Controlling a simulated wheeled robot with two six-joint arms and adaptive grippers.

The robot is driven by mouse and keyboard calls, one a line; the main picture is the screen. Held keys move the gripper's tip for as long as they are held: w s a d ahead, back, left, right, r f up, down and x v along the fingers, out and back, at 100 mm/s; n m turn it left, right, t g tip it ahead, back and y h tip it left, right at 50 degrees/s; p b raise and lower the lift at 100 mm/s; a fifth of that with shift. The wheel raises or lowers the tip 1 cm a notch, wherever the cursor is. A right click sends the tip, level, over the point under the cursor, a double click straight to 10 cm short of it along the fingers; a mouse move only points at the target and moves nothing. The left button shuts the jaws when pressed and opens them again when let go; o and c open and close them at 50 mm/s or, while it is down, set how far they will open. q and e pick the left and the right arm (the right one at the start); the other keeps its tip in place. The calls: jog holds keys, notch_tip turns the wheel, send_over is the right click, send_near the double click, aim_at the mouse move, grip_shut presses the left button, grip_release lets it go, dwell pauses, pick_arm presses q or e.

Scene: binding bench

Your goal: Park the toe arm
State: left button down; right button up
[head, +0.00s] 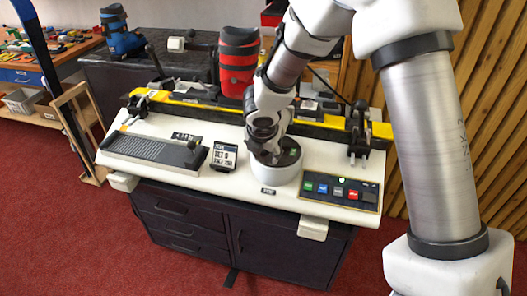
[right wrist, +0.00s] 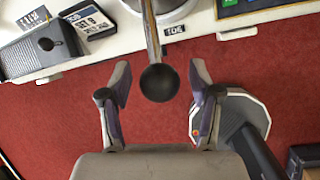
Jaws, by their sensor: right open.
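The toe arm (right wrist: 151,35) shows in the right wrist view as a metal rod ending in a black ball knob (right wrist: 158,83). It comes from a round white base at the bench edge, beside a label reading TOE (right wrist: 174,29). In that view my right gripper (right wrist: 160,78) is open, with the knob between its fingertips in the picture; I see no finger touching it. In the head view my right gripper (head: 268,140) is over the round white base (head: 273,174) and hides most of the toe arm. My left gripper is not in view.
The white bench (head: 225,185) carries a small display (head: 223,156), a dark ribbed slider plate (head: 152,149) and a button panel (head: 341,190). A red boot (head: 238,62) stands behind, near a yellow-black rail. A blue boot (head: 117,32) is farther left.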

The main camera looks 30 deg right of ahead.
grip_shut()
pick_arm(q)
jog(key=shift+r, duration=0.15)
pick_arm(e)
jog(key=shift+a, duration=0.1)
